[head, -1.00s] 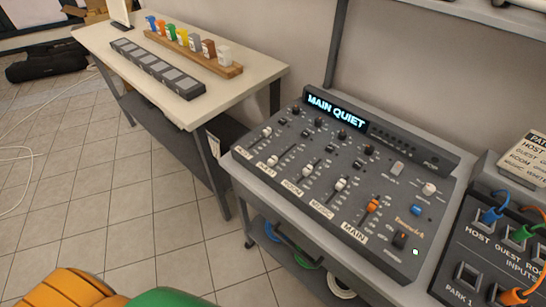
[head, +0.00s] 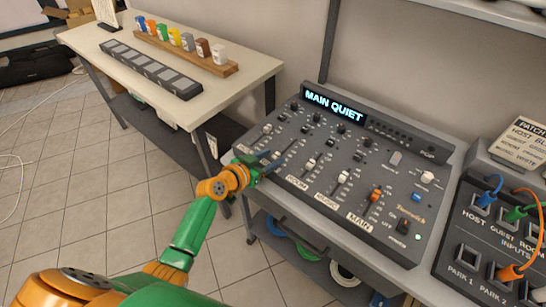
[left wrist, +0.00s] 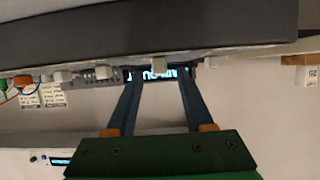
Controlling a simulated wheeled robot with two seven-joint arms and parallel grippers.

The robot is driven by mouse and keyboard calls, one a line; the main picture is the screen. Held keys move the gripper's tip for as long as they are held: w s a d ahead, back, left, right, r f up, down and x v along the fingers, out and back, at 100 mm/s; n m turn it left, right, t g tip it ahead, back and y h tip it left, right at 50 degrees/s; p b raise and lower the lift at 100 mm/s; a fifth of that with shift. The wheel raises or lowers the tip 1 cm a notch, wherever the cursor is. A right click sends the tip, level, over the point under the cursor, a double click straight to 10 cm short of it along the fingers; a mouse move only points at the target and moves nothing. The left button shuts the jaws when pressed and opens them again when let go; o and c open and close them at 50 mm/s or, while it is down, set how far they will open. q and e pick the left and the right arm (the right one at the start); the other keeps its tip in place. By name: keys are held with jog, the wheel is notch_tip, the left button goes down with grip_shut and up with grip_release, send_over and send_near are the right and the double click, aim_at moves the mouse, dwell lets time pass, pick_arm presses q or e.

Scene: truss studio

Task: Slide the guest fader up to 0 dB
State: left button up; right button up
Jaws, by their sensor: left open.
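The grey mixer (head: 400,218) has a row of faders and a lit display (head: 333,107) reading "MAIN QUIET". My left gripper (head: 262,158) is at its front left, over the guest channel, and hides the guest label and fader cap in the head view. In the left wrist view, which shows the mixer upside down, the pale guest fader cap (left wrist: 159,65) lines up between the two spread fingers (left wrist: 160,78). The gripper is open. I cannot tell whether the fingers touch the cap. My right gripper is not in view.
The host fader (head: 267,129) is left of the guest channel; the room fader (head: 310,163), music fader (head: 343,176) and orange main fader (head: 376,195) are right of it. A patch panel (head: 460,220) with cables stands right. A side table (head: 85,38) stands left.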

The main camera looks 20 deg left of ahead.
pick_arm(q)
jog(key=shift+x, duration=0.75)
grip_shut()
dwell(0.9)
